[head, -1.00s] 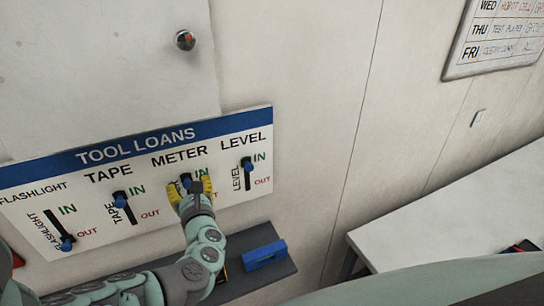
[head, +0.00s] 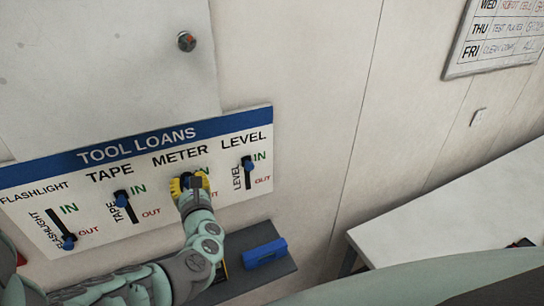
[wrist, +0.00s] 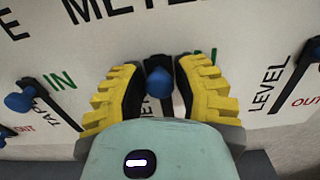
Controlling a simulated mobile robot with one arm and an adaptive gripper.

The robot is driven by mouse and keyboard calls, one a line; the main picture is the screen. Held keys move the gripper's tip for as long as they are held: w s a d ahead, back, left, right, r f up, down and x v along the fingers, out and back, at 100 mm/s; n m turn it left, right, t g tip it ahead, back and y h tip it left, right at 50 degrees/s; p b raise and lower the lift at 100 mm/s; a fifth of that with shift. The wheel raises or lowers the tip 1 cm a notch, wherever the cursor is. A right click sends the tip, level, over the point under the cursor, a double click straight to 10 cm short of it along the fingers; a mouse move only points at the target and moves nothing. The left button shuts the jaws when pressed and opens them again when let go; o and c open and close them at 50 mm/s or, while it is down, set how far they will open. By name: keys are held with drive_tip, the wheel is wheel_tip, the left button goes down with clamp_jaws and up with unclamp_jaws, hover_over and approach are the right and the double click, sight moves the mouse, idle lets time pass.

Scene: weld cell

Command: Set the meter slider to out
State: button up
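The tool loans board (head: 100,222) hangs on the wall, with a slot and blue knob for each tool. The meter slider (wrist: 159,82) shows as a blue knob between my fingers in the wrist view. My gripper (head: 189,182) is at the meter column. Its yellow fingers (wrist: 160,75) are open, one on each side of the knob, with narrow gaps.
The tape slider (head: 121,196) and level slider (head: 247,163) stand at IN on either side; the flashlight slider (head: 68,242) is at OUT. A shelf (head: 237,284) below the board holds a blue tool (head: 264,253). A white table (head: 440,205) stands at right.

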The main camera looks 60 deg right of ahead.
clamp_jaws()
wheel_tip(320, 180, down, 9)
drive_tip(key=b, duration=1)
drive_tip(key=shift+f+b, duration=0.15)
drive_tip(key=shift+b, duration=0.25)
drive_tip(key=o, duration=0.5)
unclamp_jaws()
drive_tip(key=shift+o, duration=0.2)
drive_tip(key=shift+s, duration=0.1)
